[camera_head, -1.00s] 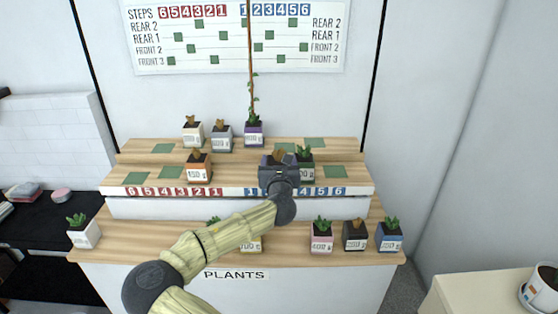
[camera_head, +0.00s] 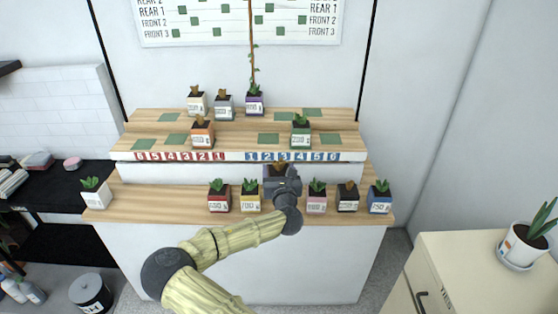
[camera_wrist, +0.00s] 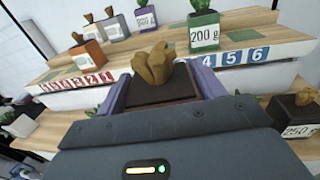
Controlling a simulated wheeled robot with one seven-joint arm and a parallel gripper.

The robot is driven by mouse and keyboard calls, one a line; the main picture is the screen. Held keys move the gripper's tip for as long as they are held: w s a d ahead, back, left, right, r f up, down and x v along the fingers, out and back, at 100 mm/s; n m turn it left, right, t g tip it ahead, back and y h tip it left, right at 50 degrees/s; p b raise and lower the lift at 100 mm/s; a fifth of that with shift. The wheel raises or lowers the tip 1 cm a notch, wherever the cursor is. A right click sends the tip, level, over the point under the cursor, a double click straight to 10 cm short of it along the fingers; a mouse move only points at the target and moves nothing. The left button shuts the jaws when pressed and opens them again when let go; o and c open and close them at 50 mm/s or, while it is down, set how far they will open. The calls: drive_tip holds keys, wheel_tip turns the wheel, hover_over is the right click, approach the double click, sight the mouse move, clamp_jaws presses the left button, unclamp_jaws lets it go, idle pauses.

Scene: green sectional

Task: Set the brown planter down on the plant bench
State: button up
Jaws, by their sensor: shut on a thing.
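My gripper (camera_head: 281,171) is shut on the brown planter, which has dark soil and a tan-brown plant. In the wrist view, the planter (camera_wrist: 165,88) sits upright between the purple fingers of my gripper (camera_wrist: 165,95). The plant bench (camera_head: 155,208) is stepped wood with a white front. In the head view, the held planter is in front of the lower riser, between the yellow planter (camera_head: 250,203) and the pink planter (camera_head: 317,204). My gripper hides its underside, so I cannot tell whether it touches the bench.
A red planter (camera_head: 218,203) stands left of the yellow one. Black (camera_head: 347,204) and blue (camera_head: 380,204) planters stand right of the pink one. A green planter (camera_head: 300,138) and an orange planter (camera_head: 202,138) stand one step up. Bare green squares (camera_head: 268,139) mark the steps.

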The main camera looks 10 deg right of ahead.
drive_tip(key=s+d+f+y, duration=0.1)
drive_tip(key=s+f, duration=1.4)
drive_tip(key=f, duration=0.4)
drive_tip(key=shift+s+f+n, duration=0.2)
drive_tip(key=shift+f+n, duration=0.15)
drive_tip(key=shift+n, duration=0.05)
